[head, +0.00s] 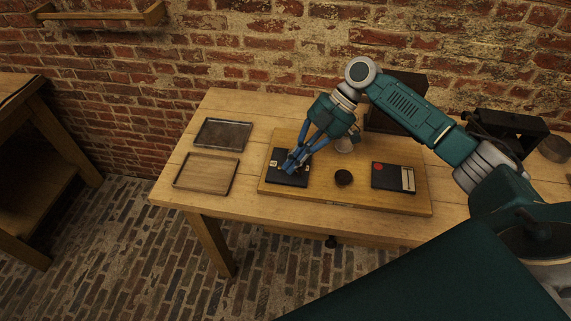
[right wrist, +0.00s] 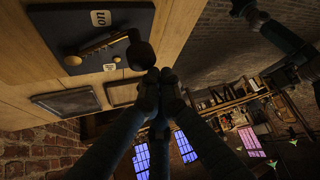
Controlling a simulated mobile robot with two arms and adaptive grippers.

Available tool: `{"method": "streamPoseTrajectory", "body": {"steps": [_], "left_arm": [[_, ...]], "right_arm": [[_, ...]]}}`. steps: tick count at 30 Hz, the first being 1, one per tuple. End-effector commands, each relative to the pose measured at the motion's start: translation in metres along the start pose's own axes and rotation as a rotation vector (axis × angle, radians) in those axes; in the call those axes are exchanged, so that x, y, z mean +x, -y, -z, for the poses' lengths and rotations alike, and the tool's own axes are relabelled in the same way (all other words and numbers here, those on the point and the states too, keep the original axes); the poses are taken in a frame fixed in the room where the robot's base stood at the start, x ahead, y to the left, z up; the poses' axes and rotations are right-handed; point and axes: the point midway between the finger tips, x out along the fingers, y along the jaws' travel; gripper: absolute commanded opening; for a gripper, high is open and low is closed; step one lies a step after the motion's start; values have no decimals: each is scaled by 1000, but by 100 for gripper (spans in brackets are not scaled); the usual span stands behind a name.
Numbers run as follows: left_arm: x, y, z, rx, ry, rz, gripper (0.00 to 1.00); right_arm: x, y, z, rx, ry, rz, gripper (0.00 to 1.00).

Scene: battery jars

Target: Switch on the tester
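The tester is a black panel (head: 283,178) at the left end of a wooden board on the bench. In the right wrist view the panel (right wrist: 75,25) carries a brass lever (right wrist: 100,44) ending in a round black knob (right wrist: 139,52). White labels sit on either side of the lever; the upper one seems to read "on" upside down, the lower is hard to read. My right gripper (head: 291,164) is low over the panel. Its fingertips (right wrist: 160,76) are together, right beside the knob; I cannot tell whether they touch it. My left gripper is not in the head view.
A dark tray (head: 222,134) and a wooden tray (head: 206,173) lie left of the board. A round dark piece (head: 344,178) and a black unit with a red spot (head: 393,177) are on the board. A black stand (head: 508,130) is at the right.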

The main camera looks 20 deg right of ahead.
Motion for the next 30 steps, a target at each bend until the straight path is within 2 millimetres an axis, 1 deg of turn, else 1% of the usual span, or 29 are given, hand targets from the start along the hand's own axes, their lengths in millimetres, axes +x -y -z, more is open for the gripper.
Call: {"method": "streamPoseTrajectory", "body": {"steps": [9,24,28,30], "left_arm": [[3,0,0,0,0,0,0],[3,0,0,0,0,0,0],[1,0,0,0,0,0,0],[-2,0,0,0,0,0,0]], "right_arm": [[-6,4,-8,6,2,-4,0],[-7,5,-11,10,8,-4,0],[-6,5,-9,10,8,-4,0],[-3,4,-3,9,7,-4,0]]}}
